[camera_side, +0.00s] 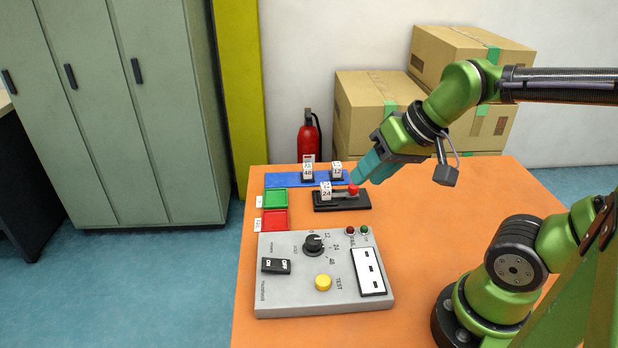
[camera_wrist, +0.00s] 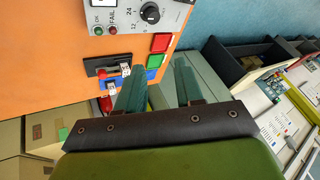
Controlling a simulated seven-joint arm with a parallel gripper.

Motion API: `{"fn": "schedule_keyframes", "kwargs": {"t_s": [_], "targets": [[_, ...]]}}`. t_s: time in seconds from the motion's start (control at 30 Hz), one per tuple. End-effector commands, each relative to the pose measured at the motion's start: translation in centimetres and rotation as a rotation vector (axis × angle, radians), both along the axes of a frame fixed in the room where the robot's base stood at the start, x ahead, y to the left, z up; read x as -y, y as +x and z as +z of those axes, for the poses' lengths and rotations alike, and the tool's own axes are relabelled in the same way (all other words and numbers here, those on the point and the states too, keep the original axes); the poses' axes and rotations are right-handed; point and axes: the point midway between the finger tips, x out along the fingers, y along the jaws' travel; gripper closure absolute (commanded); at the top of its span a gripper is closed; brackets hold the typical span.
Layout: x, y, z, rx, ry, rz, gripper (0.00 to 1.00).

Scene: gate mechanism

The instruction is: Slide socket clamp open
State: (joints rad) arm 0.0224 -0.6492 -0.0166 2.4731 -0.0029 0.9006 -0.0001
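The socket clamp is a dark slotted base (camera_side: 355,202) on the orange table, with a red knob (camera_side: 353,189) toward its right end. A white block marked 24 (camera_side: 326,191) stands at its left part. My gripper (camera_side: 358,179), with teal fingers, points down-left just above the red knob; whether it touches the knob is unclear. In the wrist view my gripper (camera_wrist: 161,60) has its two fingers clearly apart with nothing between them. There the clamp base (camera_wrist: 101,60) and red knob (camera_wrist: 100,73) lie left of the fingers.
Two more white blocks (camera_side: 307,171) (camera_side: 337,170) stand on a blue mat (camera_side: 283,180) behind the clamp. Green (camera_side: 276,198) and red (camera_side: 274,220) trays lie left. A grey test panel (camera_side: 287,299) with knob, switch and yellow button lies in front.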

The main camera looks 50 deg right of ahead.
Motion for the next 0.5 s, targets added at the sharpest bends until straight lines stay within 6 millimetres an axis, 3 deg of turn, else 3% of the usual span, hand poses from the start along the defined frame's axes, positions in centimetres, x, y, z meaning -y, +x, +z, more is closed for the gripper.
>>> {"fn": "schedule_keyframes", "kwargs": {"t_s": [0.03, 0.1, 0.27, 0.5], "targets": [[0.9, 1.2, -0.3, -0.04, 0.005, -0.027, 0.56], [2.3, 3.0, -0.5, -0.102, 0.018, -0.075, 0.45], [6.7, 7.4, -1.4, -0.254, 0.051, -0.233, 0.45], [14.6, 12.7, -4.2, -0.476, 0.068, -0.53, 0.45]]}}
